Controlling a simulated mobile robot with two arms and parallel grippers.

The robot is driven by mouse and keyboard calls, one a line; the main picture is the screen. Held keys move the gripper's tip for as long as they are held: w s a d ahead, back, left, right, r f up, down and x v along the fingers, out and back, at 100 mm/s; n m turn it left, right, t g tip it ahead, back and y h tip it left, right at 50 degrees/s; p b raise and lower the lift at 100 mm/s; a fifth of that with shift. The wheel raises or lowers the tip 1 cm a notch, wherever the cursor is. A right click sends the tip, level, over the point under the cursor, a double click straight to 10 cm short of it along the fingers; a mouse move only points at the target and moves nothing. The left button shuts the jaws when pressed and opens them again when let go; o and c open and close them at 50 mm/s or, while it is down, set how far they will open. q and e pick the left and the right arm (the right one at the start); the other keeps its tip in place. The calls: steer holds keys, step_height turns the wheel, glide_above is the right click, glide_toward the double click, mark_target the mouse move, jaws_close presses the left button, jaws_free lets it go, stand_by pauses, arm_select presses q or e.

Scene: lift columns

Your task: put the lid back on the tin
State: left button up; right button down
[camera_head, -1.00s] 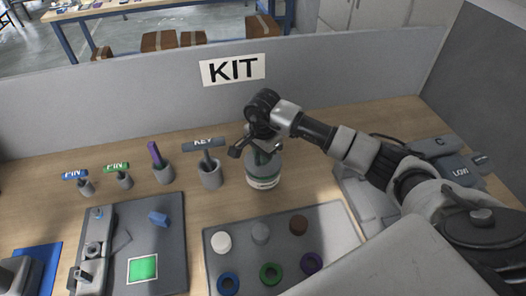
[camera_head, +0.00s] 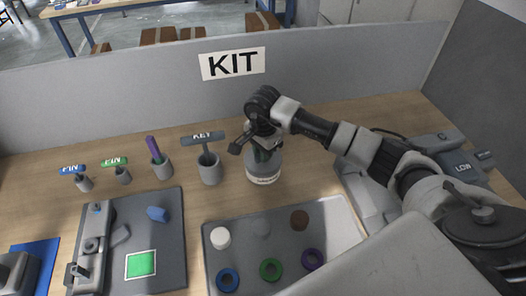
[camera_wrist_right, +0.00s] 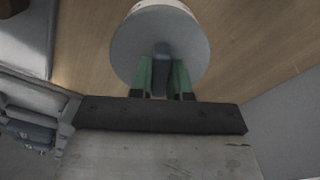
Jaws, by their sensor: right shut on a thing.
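The tin (camera_head: 264,176) is a pale upright cylinder with dark lettering near its base, standing on the bench in front of the KIT wall. My right gripper (camera_head: 263,153) is directly over it, pointing down. In the right wrist view its green fingers (camera_wrist_right: 163,77) are shut on the dark upright knob of a round grey lid (camera_wrist_right: 130,50). The pale tin side shows past the far edge of the lid. The lid lies over the tin, but I cannot tell whether it is fully seated. My left gripper is not in view.
A KEY tool in a grey cup (camera_head: 209,170) stands close left of the tin, with a purple-handled holder (camera_head: 162,168) and PIN holders further left. A grey tray (camera_head: 336,213) of discs and rings lies in front. A grey board (camera_head: 171,250) lies front left.

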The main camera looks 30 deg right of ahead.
steer(key=shift+f+b, duration=0.15)
steer(key=shift+b, duration=0.7)
stand_by(1.8)
stand_by(0.4)
steer(key=c, duration=0.5)
jaws_free()
steer(key=shift+r+p, duration=1.75)
steer(key=shift+r, duration=1.8)
jaws_close()
